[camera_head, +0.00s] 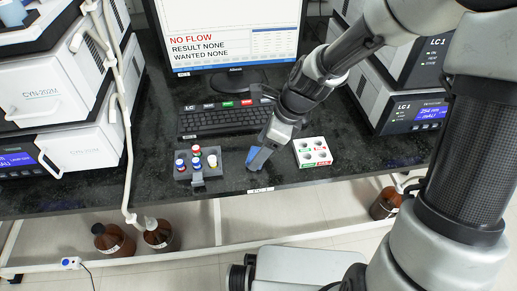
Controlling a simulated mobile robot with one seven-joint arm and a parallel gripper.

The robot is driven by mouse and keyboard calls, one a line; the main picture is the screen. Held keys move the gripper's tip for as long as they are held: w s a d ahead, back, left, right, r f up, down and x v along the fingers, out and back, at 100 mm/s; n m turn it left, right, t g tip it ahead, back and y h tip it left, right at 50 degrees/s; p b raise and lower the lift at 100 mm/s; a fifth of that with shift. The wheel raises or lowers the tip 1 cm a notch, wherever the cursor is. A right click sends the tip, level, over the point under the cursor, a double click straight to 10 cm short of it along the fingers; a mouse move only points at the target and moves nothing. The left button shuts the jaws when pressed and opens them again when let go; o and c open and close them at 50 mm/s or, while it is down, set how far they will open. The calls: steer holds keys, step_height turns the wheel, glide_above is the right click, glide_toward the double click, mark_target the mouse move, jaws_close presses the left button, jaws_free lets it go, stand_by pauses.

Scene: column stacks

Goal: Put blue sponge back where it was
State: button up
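My gripper (259,160) points down over the dark bench top, between a grey vial rack and a white block. A small blue piece (252,156), which looks like the blue sponge, shows right at its fingertips. Most of that piece is hidden by the fingers. I cannot tell whether the fingers are closed on it or only around it, or whether it touches the bench.
The grey rack (183,174) with red, white and blue capped vials stands to the left. The white block with holes (313,152) stands close on the right. A keyboard (222,119) and monitor (235,35) are behind. Brown bottles (114,241) stand below the bench.

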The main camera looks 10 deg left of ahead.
steer(key=p+v, duration=0.2)
steer(key=v, duration=0.8)
steer(key=shift+r+p, duration=0.15)
steer(key=shift+p, duration=0.2)
steer(key=shift+d, duration=0.1)
